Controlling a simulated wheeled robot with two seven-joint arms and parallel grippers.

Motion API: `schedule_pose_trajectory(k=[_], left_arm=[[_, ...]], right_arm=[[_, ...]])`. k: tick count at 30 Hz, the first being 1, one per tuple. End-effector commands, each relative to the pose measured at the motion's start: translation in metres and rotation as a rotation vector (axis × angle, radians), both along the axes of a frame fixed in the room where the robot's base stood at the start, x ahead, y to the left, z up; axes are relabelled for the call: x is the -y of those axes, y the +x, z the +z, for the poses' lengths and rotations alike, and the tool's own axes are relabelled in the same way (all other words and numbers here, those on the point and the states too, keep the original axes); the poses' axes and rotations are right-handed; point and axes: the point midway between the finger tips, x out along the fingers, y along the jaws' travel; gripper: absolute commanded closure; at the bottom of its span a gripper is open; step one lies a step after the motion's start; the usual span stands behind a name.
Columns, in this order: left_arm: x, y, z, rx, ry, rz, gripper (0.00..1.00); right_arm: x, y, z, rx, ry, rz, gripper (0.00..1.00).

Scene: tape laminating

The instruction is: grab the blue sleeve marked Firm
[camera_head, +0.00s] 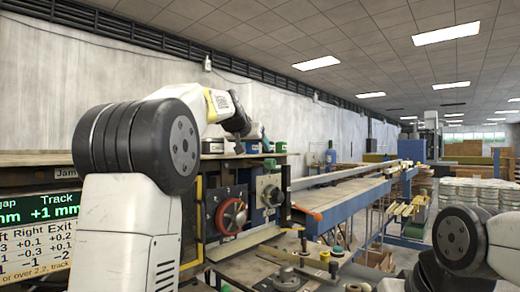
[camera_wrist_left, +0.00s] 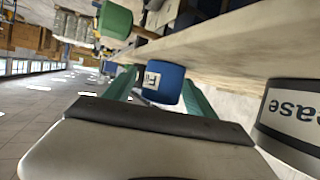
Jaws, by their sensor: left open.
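The blue sleeve (camera_wrist_left: 172,78) stands on a pale shelf in the left wrist view, with a small white label whose text is too small to read. In the head view the blue sleeve (camera_head: 252,148) sits on top of the machine, partly hidden by my left gripper (camera_head: 258,137). In the wrist view my left gripper (camera_wrist_left: 160,88) is open, with one teal finger on each side of the sleeve. I cannot tell whether the fingers touch it. My right arm shows at the lower right of the head view; its gripper is out of view.
Below is a red hand wheel (camera_head: 231,216); a blue conveyor (camera_head: 345,203) runs right.

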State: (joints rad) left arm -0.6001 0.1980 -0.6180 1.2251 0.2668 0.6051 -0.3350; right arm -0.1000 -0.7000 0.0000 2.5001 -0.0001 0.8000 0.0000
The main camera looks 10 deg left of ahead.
Motion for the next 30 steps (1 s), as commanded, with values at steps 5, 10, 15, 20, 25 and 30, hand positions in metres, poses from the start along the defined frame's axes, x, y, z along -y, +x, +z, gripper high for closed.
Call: schedule_pose_trajectory(k=[5, 10, 15, 20, 25, 30], left_arm=[[0.0002, 0.0061, -0.0023, 0.001, 0.000, 0.001, 0.35], [0.0004, 0.0057, -0.0022, 0.001, 0.000, 0.000, 0.43], [0.0005, 0.0056, -0.0022, 0.001, 0.000, 0.000, 0.77], [0.0005, 0.0055, -0.0019, 0.001, 0.000, 0.000, 1.00], [0.0004, 0.0054, -0.0018, 0.001, -0.001, 0.000, 1.00], [0.0003, 0.0057, 0.0025, 0.002, 0.000, 0.000, 1.00]], right_arm=[[0.0000, 0.0000, 0.0000, 0.000, 0.000, 0.000, 1.00], [0.0000, 0.0000, 0.0000, 0.000, 0.000, 0.000, 1.00], [0.0000, 0.0000, 0.0000, 0.000, 0.000, 0.000, 1.00], [0.0000, 0.0000, 0.0000, 0.000, 0.000, 0.000, 1.00], [0.0000, 0.0000, 0.0000, 0.000, 0.000, 0.000, 1.00], [0.0000, 0.0000, 0.0000, 0.000, 0.000, 0.000, 1.00]])
